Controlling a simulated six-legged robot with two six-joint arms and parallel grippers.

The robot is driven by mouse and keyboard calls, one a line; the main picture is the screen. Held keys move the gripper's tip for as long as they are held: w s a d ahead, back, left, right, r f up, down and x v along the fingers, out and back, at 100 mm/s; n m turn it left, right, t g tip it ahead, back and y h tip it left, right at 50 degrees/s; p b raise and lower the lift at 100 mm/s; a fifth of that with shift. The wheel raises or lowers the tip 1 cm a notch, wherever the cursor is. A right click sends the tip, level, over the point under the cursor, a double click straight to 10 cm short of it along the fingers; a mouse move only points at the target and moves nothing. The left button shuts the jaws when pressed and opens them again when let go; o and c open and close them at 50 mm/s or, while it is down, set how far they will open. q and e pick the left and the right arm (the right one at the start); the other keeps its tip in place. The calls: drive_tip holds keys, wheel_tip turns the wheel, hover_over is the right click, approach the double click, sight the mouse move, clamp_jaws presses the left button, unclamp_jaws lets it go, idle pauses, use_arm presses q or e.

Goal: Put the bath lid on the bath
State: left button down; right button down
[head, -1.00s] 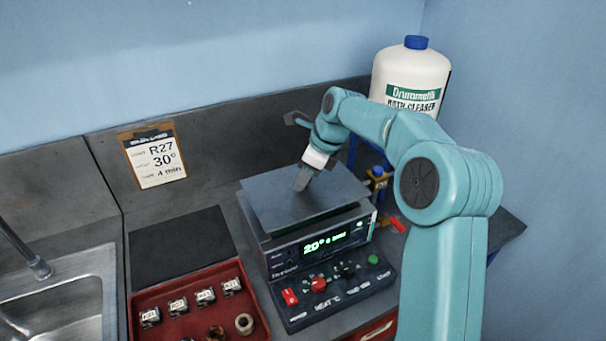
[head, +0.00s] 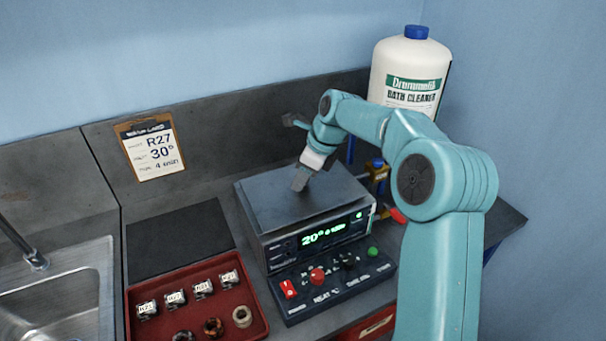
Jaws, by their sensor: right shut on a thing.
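The bath lid (head: 268,203) is a flat grey plate lying over the top of the bath (head: 281,250), roughly in line with its rim. The bath is a grey box with a green display on its front. Whether the lid touches the rim all round I cannot tell. My right gripper (head: 300,182) points down at the middle of the lid and is shut on it, with the grip itself partly hidden by the fingers. The bath's inside is hidden under the lid. My left gripper is out of view.
A control panel (head: 300,308) with switches and knobs lies before the bath. A red tray (head: 255,328) with several small parts is at the lower left, a dark mat (head: 178,243) behind it. A sink (head: 85,290) is far left; a cleaner bottle (head: 410,65) stands at the back right.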

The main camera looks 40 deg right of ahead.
drive_tip(key=shift+f+b, duration=0.4)
drive_tip(key=shift+f, duration=0.2)
idle(1.0)
drive_tip(key=shift+c, duration=0.8)
unclamp_jaws()
drive_tip(key=shift+r, duration=0.1)
wheel_tip(320, 180, up, 5)
drive_tip(key=p, duration=0.5)
drive_tip(key=shift+r+p, duration=0.45)
drive_tip(key=shift+r, duration=0.5)
drive_tip(key=shift+f, duration=0.1)
